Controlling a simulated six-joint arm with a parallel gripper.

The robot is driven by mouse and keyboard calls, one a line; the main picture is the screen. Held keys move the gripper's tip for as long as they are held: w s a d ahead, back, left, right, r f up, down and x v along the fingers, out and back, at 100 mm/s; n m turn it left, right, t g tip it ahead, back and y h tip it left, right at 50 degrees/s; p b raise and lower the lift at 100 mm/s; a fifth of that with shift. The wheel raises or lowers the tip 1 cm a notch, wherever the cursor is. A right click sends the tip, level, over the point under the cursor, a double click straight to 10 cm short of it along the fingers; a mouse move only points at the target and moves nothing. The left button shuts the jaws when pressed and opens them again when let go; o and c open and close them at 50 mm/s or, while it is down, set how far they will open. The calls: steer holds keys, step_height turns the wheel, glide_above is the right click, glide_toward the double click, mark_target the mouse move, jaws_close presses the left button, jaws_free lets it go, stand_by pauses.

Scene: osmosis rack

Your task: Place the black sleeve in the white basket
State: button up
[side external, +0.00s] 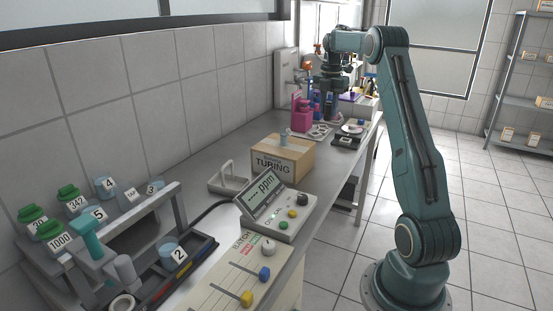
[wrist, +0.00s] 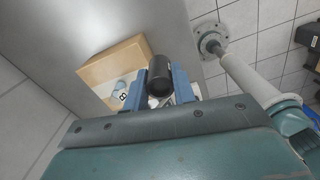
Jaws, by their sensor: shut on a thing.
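The black sleeve (wrist: 160,90) is a dark cylinder with an open end, seen in the wrist view between the two blue fingers of my gripper (wrist: 172,86). The gripper is shut on it. In the side external view my gripper (side external: 329,104) hangs over the far part of the bench, small and dark, so the sleeve is hard to make out there. I cannot pick out the white basket for sure in either view.
A pink device (side external: 301,112) is near my gripper. A ppm meter (side external: 275,208) and a rack of numbered bottles (side external: 85,225) stand nearer the camera.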

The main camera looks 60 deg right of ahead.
steer(key=w+a, duration=1)
steer(key=w, duration=0.3)
glide_toward(227, 163)
steer(key=shift+w+f, duration=0.1)
steer(key=shift+f, duration=2.45)
steer(key=o, duration=0.9)
steer(key=shift+f, duration=0.1)
steer(key=shift+o, duration=0.2)
step_height(227, 163, up, 12)
